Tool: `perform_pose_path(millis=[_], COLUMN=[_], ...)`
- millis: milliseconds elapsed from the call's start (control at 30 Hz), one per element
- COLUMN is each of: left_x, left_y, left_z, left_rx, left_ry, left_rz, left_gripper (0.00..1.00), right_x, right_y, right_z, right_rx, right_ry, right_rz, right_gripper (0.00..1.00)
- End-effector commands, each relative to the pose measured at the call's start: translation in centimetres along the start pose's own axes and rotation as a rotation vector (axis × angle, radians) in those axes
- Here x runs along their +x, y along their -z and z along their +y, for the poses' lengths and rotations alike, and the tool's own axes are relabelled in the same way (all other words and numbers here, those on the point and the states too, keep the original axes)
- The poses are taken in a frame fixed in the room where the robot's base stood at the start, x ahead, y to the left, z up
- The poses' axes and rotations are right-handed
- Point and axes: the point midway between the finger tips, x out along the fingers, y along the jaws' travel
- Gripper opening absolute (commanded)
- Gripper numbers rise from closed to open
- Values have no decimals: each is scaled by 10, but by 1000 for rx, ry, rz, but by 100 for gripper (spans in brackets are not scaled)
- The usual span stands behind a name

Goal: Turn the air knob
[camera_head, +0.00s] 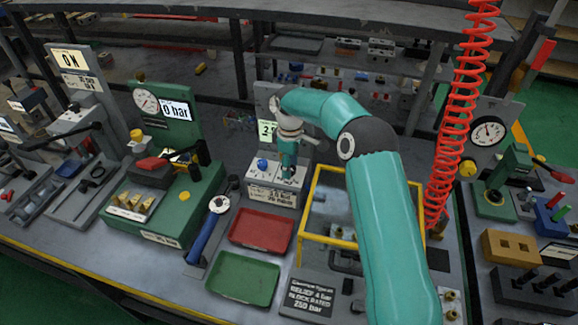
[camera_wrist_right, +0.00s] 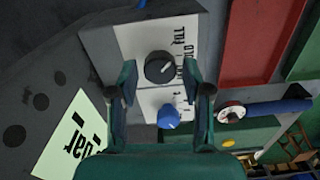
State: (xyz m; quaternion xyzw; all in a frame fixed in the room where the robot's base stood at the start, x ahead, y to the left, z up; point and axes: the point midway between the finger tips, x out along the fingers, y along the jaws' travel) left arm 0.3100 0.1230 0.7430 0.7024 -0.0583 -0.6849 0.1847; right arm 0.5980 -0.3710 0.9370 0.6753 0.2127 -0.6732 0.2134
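A small box with a white top plate (camera_wrist_right: 138,40) carries a black knob (camera_wrist_right: 160,67) with a white pointer line, and a blue knob (camera_wrist_right: 169,116). Lettering by the black knob reads FILL and, partly covered, what looks like HOLD. My right gripper (camera_head: 288,172) points down over the box. In the wrist view its fingers (camera_wrist_right: 166,80) are apart, on either side of the black knob; contact cannot be told. No left gripper shows.
A red tray (camera_head: 261,231) and a green tray (camera_head: 243,278) lie in front of the box. A yellow frame (camera_head: 327,240) stands right of it, partly behind my right arm. A green block with a 0 bar display (camera_head: 175,112) stands left. A red coiled hose (camera_head: 462,120) hangs right.

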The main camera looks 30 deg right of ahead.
Motion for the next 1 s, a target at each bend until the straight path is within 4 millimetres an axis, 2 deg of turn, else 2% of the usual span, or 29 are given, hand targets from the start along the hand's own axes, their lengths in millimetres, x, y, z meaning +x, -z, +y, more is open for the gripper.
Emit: perform_pose_path(millis=[300, 467, 567, 900, 1000], left_x=[0, 0, 0, 0, 0], left_y=[0, 0, 0, 0, 0], left_z=[0, 0, 0, 0, 0], left_rx=[0, 0, 0, 0, 0], left_ry=[0, 0, 0, 0, 0], left_rz=[0, 0, 0, 0, 0], left_gripper=[39, 39, 39, 39, 39], right_x=[0, -8, -22, -88, -102], right_y=[-1, 0, 0, 0, 0], right_z=[0, 0, 0, 1, 1], right_rx=[2, 2, 2, 2, 1], right_ry=[2, 0, -1, -2, -1], right_rz=[-3, -1, 0, 0, 0], right_gripper=[60, 60, 60, 60, 60])
